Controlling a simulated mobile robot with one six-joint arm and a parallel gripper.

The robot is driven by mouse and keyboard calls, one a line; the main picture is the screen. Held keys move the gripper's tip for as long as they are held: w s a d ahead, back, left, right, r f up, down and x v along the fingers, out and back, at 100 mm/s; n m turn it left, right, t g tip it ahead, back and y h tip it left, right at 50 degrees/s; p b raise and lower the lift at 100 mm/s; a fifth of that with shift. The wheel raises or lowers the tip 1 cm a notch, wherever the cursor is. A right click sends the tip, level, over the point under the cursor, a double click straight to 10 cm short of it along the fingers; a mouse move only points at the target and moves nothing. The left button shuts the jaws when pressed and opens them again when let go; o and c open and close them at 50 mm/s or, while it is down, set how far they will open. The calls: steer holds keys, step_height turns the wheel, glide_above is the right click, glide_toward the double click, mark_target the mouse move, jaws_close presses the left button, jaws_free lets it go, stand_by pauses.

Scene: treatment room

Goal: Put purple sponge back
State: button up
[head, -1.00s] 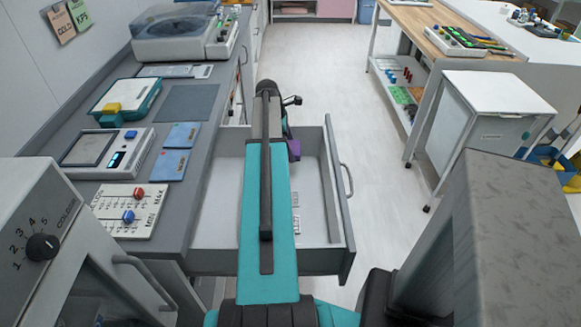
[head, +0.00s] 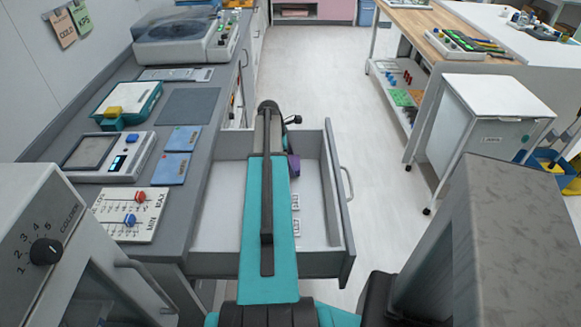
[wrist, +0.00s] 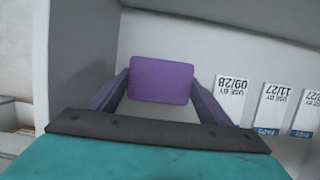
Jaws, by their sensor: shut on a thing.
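The purple sponge (wrist: 161,80) is held between the two fingers of my gripper (wrist: 160,88) in the wrist view. It is inside or just above the open grey drawer (head: 219,231). In the head view my arm covers most of the gripper, and a small purple part (head: 294,165) shows at the right of the arm's end. I cannot tell whether the sponge touches the drawer floor.
White packets labelled PADS with use-by dates (wrist: 270,102) lie in the drawer at the right of the sponge. The counter (head: 190,103) on the left holds devices and blue cards (head: 172,168). A white cart (head: 495,96) stands to the right across clear floor.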

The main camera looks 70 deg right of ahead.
steer(key=shift+f, duration=1.5)
steer(key=shift+f, duration=0.1)
steer(key=o, duration=1)
steer(key=shift+b+v, duration=0.6)
steer(key=shift+v, duration=5.55)
steer(key=shift+f, duration=0.1)
